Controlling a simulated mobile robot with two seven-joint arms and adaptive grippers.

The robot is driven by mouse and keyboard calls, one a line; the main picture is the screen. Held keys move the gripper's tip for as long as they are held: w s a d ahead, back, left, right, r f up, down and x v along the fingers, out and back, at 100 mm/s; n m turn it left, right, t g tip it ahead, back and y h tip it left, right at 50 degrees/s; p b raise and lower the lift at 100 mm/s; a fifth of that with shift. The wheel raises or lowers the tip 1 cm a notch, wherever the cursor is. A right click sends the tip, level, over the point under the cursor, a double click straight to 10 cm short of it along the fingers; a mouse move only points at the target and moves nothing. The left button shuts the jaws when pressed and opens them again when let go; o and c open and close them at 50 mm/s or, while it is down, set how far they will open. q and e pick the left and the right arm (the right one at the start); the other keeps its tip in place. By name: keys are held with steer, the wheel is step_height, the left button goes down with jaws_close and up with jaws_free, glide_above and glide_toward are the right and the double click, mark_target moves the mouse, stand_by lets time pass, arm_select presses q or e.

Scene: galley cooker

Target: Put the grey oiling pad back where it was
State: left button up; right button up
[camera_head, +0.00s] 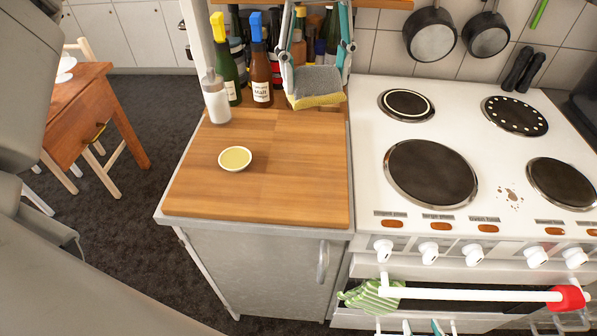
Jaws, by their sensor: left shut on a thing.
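The oiling pad (316,88) is a block with a grey top and a yellow lower layer. It is at the back right of the wooden worktop (290,180), near the cooker's edge. My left gripper (317,78) is shut on it, with one teal-and-grey finger at each side. I cannot tell whether the pad's underside touches the wood. A small dish of yellow oil (235,158) stands on the worktop. Parts of my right gripper (421,326) show at the bottom edge, in front of the oven; its fingers are mostly cut off.
A white bottle (216,102), a green bottle (225,75) and a brown bottle (260,75) stand left of the pad. The white cooker (480,145) adjoins on the right, with pans (430,35) above. A green-striped cloth (370,297) hangs below. The front worktop is clear.

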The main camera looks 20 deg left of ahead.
arm_select(q)
step_height(320, 180, down, 20)
stand_by(0.6)
steer(key=shift+f, duration=0.1)
steer(key=o, duration=0.6)
steer(key=shift+f, duration=0.1)
steer(key=shift+c, duration=0.2)
steer(key=o, duration=0.4)
step_height(320, 180, up, 12)
steer(key=shift+r, duration=0.25)
steer(key=shift+s, duration=0.1)
